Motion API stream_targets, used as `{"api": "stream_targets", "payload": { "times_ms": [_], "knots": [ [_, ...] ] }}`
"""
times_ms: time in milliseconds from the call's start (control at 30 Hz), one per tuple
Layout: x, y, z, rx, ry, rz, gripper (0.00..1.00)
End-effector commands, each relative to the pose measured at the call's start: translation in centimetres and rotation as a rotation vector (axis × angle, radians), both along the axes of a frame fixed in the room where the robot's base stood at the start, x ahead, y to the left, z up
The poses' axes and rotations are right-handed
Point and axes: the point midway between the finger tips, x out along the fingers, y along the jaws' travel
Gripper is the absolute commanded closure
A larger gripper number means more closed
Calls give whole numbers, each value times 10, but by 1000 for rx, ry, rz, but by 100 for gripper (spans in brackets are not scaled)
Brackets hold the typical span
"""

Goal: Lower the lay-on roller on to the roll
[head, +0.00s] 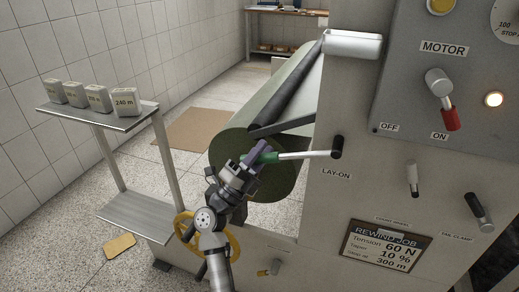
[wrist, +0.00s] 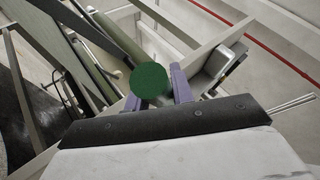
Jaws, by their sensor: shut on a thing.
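The lay-on lever (head: 305,155) sticks out to the left from its pivot above the LAY-ON label, roughly level. My gripper (head: 257,157) is shut on its green grip (head: 268,158). In the wrist view the round end of the green grip (wrist: 149,80) shows between the purple fingers. The olive-green roll (head: 222,150) lies behind my gripper. The dark lay-on roller (head: 288,95) runs along the top of the roll; I cannot tell whether they touch.
The grey machine panel (head: 348,200) fills the right, with the motor switch (head: 440,90), smaller levers and a REWIND JOB plate (head: 385,247). A metal stand (head: 100,118) with several labelled blocks is at the left. A yellow ring (head: 232,240) is beside my arm.

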Motion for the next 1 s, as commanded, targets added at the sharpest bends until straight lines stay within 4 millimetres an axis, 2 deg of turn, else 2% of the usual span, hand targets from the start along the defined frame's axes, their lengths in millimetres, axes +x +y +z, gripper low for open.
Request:
{"api": "stream_targets", "payload": {
  "times_ms": [533,567,700,1000],
  "knots": [
    [0,0,-1,-23,5,5,100],
    [0,0,-1,-23,5,5,73],
    [0,0,-2,-23,5,3,55],
    [-1,0,-4,-22,7,2,55]
  ]
}}
